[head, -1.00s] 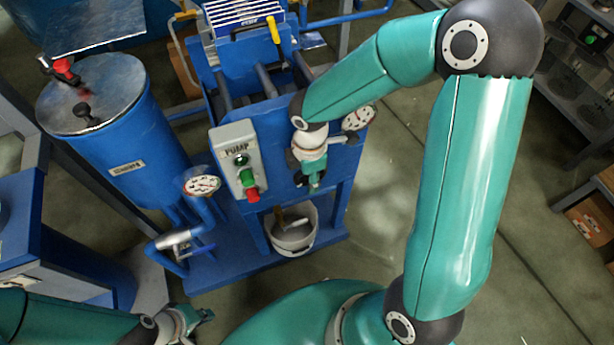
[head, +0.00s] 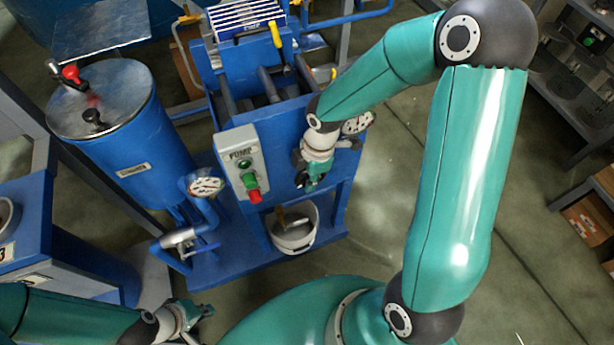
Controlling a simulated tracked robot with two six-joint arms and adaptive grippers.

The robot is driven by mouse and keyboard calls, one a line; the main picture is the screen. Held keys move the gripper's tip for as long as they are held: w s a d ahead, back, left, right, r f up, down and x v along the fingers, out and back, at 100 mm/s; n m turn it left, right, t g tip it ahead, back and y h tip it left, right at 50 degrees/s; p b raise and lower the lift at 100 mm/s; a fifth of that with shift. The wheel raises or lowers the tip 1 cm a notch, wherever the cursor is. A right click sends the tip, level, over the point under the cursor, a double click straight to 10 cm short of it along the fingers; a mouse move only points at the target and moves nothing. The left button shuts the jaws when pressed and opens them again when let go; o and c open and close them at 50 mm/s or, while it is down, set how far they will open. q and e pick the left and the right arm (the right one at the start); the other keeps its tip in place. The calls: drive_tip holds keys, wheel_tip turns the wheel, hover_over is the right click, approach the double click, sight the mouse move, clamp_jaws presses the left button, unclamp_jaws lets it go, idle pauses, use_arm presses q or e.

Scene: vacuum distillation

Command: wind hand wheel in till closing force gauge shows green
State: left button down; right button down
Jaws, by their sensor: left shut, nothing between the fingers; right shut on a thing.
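The blue filter press (head: 285,120) stands at the centre of the head view. My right gripper (head: 312,186) is at its front face, shut on the hand wheel there. The gripper and wrist cover most of the wheel; a small dark piece (head: 298,181) shows at their left. A round white gauge (head: 357,124), apparently the closing force gauge, sits just right of my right wrist and is partly covered by it. Its needle and colours are too small to read. My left gripper (head: 204,311) is shut and empty at the lower left, away from the press.
A pump switch box (head: 238,165) with a red button is left of the wheel. A second gauge (head: 206,187) stands on blue piping beside a blue tank (head: 140,140). A white bucket (head: 295,243) sits below the press. The floor to the right is open.

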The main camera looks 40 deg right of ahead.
drive_tip(key=shift+w, duration=0.15)
drive_tip(key=c, duration=1.2)
unclamp_jaws()
drive_tip(key=shift+o, duration=0.2)
drive_tip(key=shift+r, duration=0.1)
drive_tip(key=r, duration=0.4)
drive_tip(key=d+r, duration=0.1)
drive_tip(key=r, duration=0.6)
drive_tip(key=shift+s+d+r, duration=0.25)
drive_tip(key=shift+d+r, duration=0.1)
